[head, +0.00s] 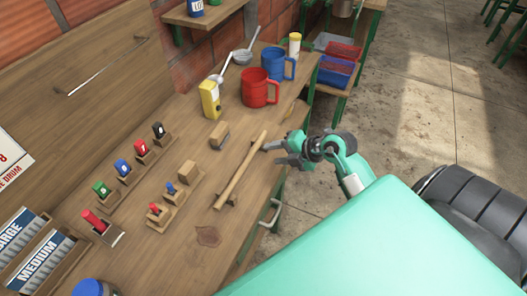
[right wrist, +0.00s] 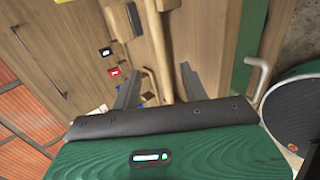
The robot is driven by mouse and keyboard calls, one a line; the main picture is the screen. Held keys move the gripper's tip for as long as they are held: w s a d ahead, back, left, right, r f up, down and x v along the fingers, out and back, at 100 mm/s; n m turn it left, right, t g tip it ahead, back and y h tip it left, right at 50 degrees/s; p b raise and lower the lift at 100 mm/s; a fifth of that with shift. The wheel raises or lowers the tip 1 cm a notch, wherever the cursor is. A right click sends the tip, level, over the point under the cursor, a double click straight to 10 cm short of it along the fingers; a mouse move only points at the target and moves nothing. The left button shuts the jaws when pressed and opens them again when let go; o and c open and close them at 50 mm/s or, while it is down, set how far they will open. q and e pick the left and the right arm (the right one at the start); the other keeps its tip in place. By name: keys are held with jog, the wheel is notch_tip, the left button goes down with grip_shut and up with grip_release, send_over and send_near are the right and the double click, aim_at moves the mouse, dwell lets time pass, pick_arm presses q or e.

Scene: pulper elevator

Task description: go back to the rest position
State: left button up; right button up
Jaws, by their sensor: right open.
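My right gripper (head: 274,153) is at the right edge of the wooden workbench (head: 205,236), just right of a long wooden rod. Its fingers are apart with nothing between them. In the right wrist view the two fingers of my right gripper (right wrist: 158,92) stand apart, with the bench top beyond them. My left gripper is not in view.
The bench holds a wooden rod (head: 240,172), a red mug (head: 259,88), a blue mug (head: 279,63), a yellow container (head: 210,99) and several coloured stamps on wooden blocks. Crates (head: 336,70) stand beyond it.

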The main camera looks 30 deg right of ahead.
jog(key=v, duration=0.5)
jog(key=shift+s+d+r+b, duration=0.15)
jog(key=shift+s+r+b, duration=0.1)
jog(key=shift+b, duration=0.1)
